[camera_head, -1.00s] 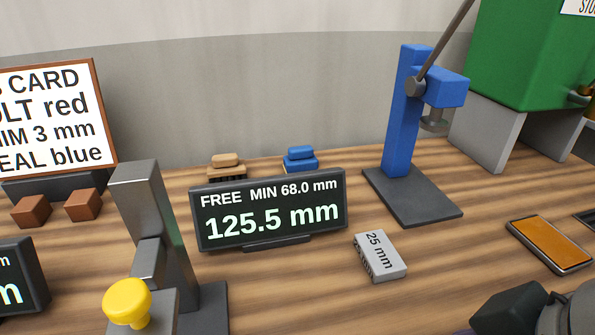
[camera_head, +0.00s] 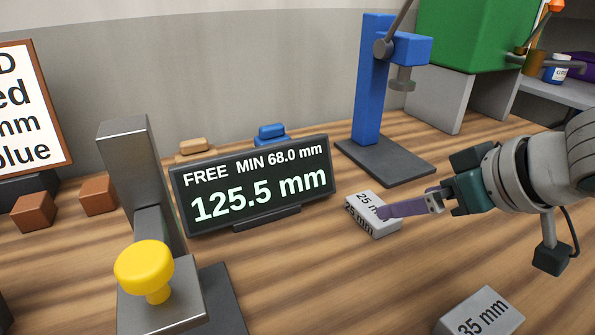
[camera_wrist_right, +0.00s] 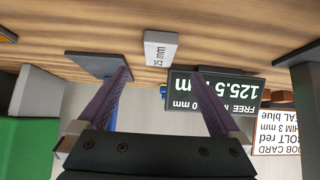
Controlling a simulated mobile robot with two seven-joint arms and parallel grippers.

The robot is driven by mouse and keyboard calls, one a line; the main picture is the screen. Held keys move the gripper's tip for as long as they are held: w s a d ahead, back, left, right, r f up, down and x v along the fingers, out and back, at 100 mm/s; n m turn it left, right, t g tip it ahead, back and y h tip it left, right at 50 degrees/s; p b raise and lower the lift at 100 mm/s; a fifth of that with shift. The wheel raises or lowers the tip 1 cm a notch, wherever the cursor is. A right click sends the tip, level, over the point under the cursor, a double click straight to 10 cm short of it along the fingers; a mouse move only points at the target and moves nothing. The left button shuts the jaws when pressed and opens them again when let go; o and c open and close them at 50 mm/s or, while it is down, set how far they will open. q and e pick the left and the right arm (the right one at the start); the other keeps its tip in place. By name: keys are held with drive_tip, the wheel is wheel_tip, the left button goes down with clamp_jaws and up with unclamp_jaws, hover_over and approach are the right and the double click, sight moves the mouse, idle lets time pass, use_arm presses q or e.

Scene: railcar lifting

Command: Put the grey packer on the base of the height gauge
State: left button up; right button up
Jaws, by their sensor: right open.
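A grey packer marked 25 mm (camera_head: 362,218) lies on the bench, right of the display. The height gauge has a blue column (camera_head: 371,85) on a flat dark base (camera_head: 392,168), with a spindle above; no packer is on the base. My right gripper (camera_head: 384,211) reaches in from the right, a purple finger overlapping the packer's right side. In the right wrist view the jaws (camera_wrist_right: 160,74) are open and empty, with the packer (camera_wrist_right: 160,48) beyond the tips, between their lines. Contact cannot be told. My left gripper is not in view.
A second grey block marked 35 mm (camera_head: 480,316) lies at the front right. The display (camera_head: 250,185) reads FREE, MIN 68.0 mm, 125.5 mm. A grey stand with a yellow knob (camera_head: 144,267) is at left. Bare bench lies between packer and gauge base.

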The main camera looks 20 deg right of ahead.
sight(373, 207)
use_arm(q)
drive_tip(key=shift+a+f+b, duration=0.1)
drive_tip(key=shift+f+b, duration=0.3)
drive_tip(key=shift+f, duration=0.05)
use_arm(e)
drive_tip(key=x, duration=0.4)
drive_tip(key=shift+w+f, duration=0.25)
drive_tip(key=shift+w, duration=0.05)
use_arm(q)
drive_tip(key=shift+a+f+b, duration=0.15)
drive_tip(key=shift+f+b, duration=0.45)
drive_tip(key=shift+b, duration=0.05)
use_arm(e)
drive_tip(key=x, duration=0.5)
drive_tip(key=shift+r, duration=0.1)
drive_tip(key=shift+c, duration=0.4)
drive_tip(key=c, duration=1.3)
clamp_jaws()
drive_tip(key=shift+r, duration=0.15)
